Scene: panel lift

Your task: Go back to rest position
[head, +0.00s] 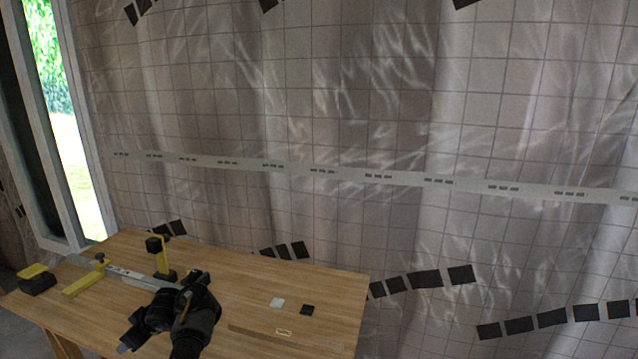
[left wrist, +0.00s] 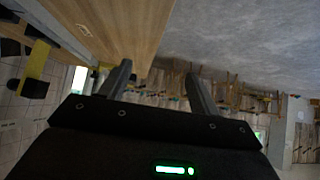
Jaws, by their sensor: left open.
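My left gripper (left wrist: 156,76) shows in the left wrist view with its two grey fingers spread apart and nothing between them. A black arm of mine stands over the front of the wooden table (head: 340,290) in the head view; its fingertips are not clear there. The table edge also shows close by in the left wrist view (left wrist: 115,30). My right gripper is not in view.
On the table's left lie a metal bar (head: 125,273), a yellow upright with a black base (head: 162,258) and a black-and-yellow block (head: 37,279). A white square (head: 277,303) and a black square (head: 307,310) lie to the right.

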